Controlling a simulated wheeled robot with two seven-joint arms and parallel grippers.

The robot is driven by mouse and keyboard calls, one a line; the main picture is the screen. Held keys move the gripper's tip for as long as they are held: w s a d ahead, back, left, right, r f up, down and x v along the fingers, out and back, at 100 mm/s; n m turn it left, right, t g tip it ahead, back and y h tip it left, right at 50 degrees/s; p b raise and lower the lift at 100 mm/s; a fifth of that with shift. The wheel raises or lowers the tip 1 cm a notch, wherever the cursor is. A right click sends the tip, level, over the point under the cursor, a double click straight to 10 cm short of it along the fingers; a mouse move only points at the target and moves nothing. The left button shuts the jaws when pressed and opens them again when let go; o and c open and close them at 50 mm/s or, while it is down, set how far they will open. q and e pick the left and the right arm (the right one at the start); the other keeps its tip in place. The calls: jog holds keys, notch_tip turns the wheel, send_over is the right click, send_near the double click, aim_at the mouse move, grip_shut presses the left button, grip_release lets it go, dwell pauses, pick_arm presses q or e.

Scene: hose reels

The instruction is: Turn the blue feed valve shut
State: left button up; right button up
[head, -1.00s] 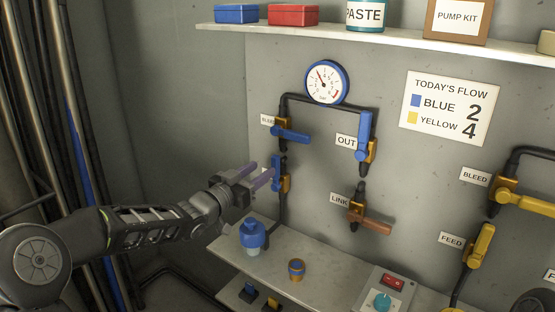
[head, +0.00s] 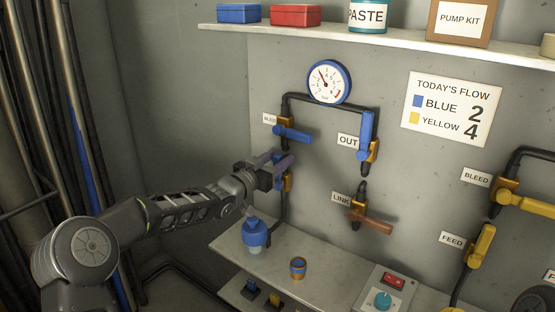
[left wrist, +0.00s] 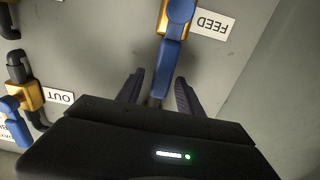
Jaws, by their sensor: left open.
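The blue feed valve has a brass body and a blue lever (left wrist: 168,65). In the left wrist view, which is upside down, it is beside the FEED label (left wrist: 212,23). My left gripper (left wrist: 158,90) is open, with one dark finger on each side of the lever; I cannot tell whether either touches it. In the head view my left gripper (head: 276,166) largely covers the feed valve (head: 286,182), below the blue bleed valve (head: 290,133). The lever lies in line with its pipe. My right gripper is not in view.
The blue OUT valve (head: 367,135) and the LINK valve (head: 370,221) are to the right. A gauge (head: 329,82) is above. Yellow valves (head: 481,245) are farther right.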

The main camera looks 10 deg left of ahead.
pick_arm(q)
jog(key=shift+c, duration=0.4)
grip_shut()
dwell(0.9)
